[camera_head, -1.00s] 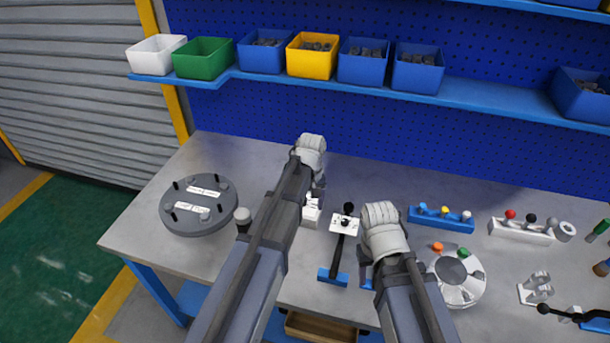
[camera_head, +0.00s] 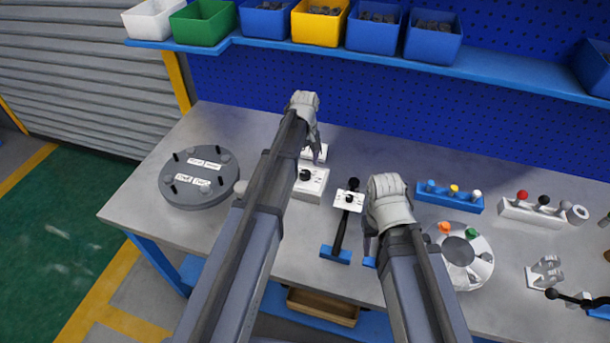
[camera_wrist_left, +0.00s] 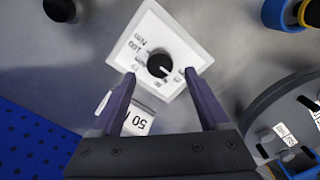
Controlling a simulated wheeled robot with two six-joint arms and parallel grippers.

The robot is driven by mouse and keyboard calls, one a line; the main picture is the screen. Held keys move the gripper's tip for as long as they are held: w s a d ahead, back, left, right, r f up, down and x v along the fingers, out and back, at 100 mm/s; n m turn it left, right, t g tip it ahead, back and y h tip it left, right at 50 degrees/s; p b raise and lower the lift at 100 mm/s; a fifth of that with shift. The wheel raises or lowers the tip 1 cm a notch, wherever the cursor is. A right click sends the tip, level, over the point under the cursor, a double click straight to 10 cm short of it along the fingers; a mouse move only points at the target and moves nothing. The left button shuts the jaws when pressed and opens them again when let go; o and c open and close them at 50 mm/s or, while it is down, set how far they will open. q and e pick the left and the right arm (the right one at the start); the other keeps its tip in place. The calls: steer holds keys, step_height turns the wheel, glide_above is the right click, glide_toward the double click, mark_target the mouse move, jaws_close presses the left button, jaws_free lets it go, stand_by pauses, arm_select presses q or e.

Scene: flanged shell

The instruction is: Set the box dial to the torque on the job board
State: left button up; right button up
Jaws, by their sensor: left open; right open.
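The white dial box (camera_head: 313,186) with a black knob stands on the bench behind and right of my left forearm. The left wrist view shows its white face (camera_wrist_left: 172,25) with the black knob (camera_wrist_left: 160,65) and markings including "100" and "Nm". A white card reading "50" (camera_wrist_left: 140,122), perhaps the job board, lies beside the box, partly hidden by my gripper. My left gripper (camera_head: 317,150) is open; in the left wrist view its fingertips (camera_wrist_left: 160,74) appear on either side of the knob, contact unclear. My right gripper (camera_head: 370,240) is open and empty over the bench, fingers mostly hidden.
A grey round flanged cover (camera_head: 199,205) with studs and labels lies left. A white round fixture (camera_head: 478,270), a blue peg rack (camera_head: 450,204) and a white rack (camera_head: 530,214) are right.

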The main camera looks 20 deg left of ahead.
mark_target(305, 173)
arm_select(q)
step_height(305, 173, down, 4)
steer(key=b, duration=0.2)
steer(key=shift+r+b, duration=0.15)
steer(key=shift+b, duration=0.2)
arm_select(e)
step_height(305, 173, down, 4)
steer(key=shift+r, duration=0.1)
arm_select(q)
jaws_close()
